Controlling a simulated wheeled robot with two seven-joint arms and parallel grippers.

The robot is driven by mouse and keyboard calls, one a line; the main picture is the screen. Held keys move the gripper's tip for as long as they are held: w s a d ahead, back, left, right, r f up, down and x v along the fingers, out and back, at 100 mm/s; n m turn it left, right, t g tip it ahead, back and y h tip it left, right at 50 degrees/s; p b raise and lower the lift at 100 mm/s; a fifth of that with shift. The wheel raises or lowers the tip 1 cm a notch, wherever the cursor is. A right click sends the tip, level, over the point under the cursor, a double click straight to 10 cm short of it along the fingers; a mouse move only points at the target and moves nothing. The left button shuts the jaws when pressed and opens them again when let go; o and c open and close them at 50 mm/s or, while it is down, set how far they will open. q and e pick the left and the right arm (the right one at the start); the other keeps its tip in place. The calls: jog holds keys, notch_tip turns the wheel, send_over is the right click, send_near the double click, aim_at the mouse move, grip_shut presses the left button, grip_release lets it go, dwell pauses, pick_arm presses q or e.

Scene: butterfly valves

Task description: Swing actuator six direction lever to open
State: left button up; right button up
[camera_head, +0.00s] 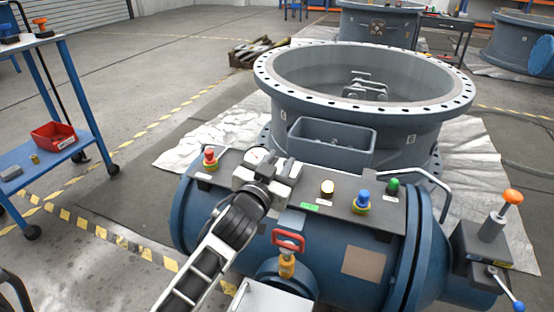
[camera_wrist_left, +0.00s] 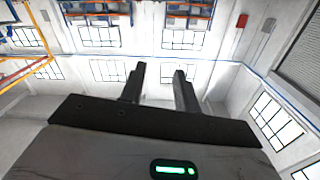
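The blue cylindrical actuator (camera_head: 340,265) lies in front of a large grey valve ring (camera_head: 290,125) whose side marking looks like a 6. At its right end are a lever with an orange knob (camera_head: 512,197) and a thin lever with a blue ball (camera_head: 518,306). A red handle (camera_head: 288,240) is on its front. I cannot read which is the direction lever or its position. My left gripper (camera_head: 280,168) is above the panel's left half, away from both end levers. In the left wrist view its fingers (camera_wrist_left: 158,86) are apart and empty. My right gripper is not in view.
The top panel carries a red button (camera_head: 209,156), a pale button (camera_head: 327,188), a blue button (camera_head: 363,199) and a green button (camera_head: 393,186). A blue trolley (camera_head: 60,155) with a red bin (camera_head: 54,136) stands at left. Floor between trolley and actuator is clear.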

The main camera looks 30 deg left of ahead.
pick_arm(q)
jog(key=s+d+r+p, duration=0.1)
jog(key=s+d+r, duration=0.1)
jog(key=s, duration=0.4)
jog(key=shift+d+r, duration=0.35)
jog(key=shift+r, duration=0.1)
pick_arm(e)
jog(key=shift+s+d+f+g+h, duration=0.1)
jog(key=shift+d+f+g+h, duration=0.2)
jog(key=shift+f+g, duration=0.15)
pick_arm(q)
jog(key=shift+c, duration=0.3)
